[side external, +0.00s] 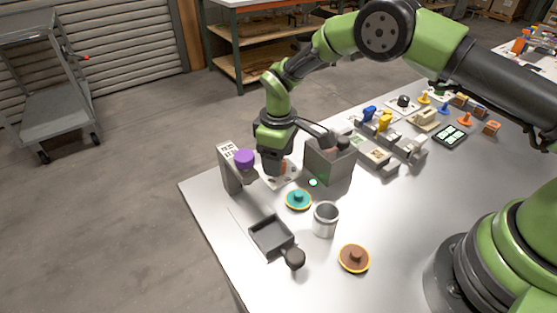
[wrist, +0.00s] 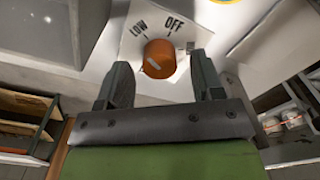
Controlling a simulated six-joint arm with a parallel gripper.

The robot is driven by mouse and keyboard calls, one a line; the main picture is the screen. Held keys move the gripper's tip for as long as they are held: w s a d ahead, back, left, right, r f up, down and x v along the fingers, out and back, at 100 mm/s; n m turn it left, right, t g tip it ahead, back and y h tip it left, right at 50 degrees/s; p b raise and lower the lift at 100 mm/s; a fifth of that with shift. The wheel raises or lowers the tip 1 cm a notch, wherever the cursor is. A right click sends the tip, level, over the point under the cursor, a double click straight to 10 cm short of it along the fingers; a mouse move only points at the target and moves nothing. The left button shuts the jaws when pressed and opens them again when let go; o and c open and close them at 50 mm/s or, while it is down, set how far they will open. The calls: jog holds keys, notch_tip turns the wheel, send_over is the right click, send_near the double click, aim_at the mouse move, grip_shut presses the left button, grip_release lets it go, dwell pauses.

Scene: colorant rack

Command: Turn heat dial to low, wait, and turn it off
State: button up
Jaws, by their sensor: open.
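The heat dial (wrist: 159,58) is a round orange-brown knob on a white panel (wrist: 137,22) marked LOW and OFF, seen in the wrist view. A pale mark shows on the knob's lower left; which label it is set to I cannot tell. My gripper (wrist: 160,75) is open, with one finger on each side of the knob and visible gaps between. In the side view my gripper (side external: 276,166) points down over the white panel (side external: 286,175), and the arm hides most of the dial there.
A grey stand with a purple knob (side external: 244,158) is close on the left, and a grey box (side external: 331,160) close on the right.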

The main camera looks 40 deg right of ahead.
jog(key=shift+f, duration=0.75)
jog(key=c, duration=0.9)
jog(key=shift+m, duration=0.4)
jog(key=m, duration=0.4)
jog(key=shift+m, duration=0.4)
jog(key=m, duration=0.6)
